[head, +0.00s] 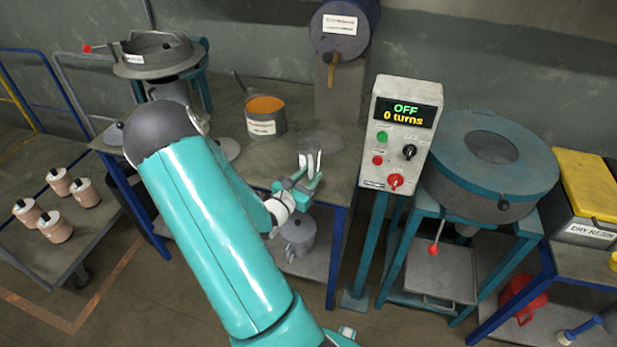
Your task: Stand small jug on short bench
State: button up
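My gripper (311,161) is over the front right part of the grey bench (288,92) with blue legs, at the middle of the head view. A grey jug-like vessel (298,236) stands on the shelf under this bench, below my gripper and partly hidden by my arm. A red jug-like vessel (522,298) is on the lower shelf at the far right. I cannot tell which vessel is the small jug, or which bench is the short one.
A pot of orange material (265,117) and a drum on a stand (344,28) occupy the bench. A control box (403,135) reading OFF, 0 turns, stands right of it, beside a round machine (491,165). A trolley with several canisters (60,182) is left.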

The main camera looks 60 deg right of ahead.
jog(key=w+a, duration=0.1)
jog(key=a, duration=1.1)
jog(key=shift+w, duration=0.4)
jog(key=shift+r, duration=0.1)
jog(key=w+a+r+m+t+y, duration=0.1)
jog(key=a+r+m+y, duration=0.4)
jog(key=a, duration=0.7)
jog(key=w+a+r+m+t+y, duration=0.1)
jog(key=a+r+m+t+y, duration=0.3)
jog(key=a+r+y, duration=0.3)
jog(key=w+a+r+m+t+y, duration=0.1)
jog(key=a+r+m+t+y, duration=0.2)
jog(key=a, duration=1.3)
notch_tip(320, 180, up, 6)
jog(key=m+y, duration=0.3)
jog(key=m, duration=0.1)
jog(key=shift+a+r, duration=0.25)
jog(key=shift+a, duration=0.15)
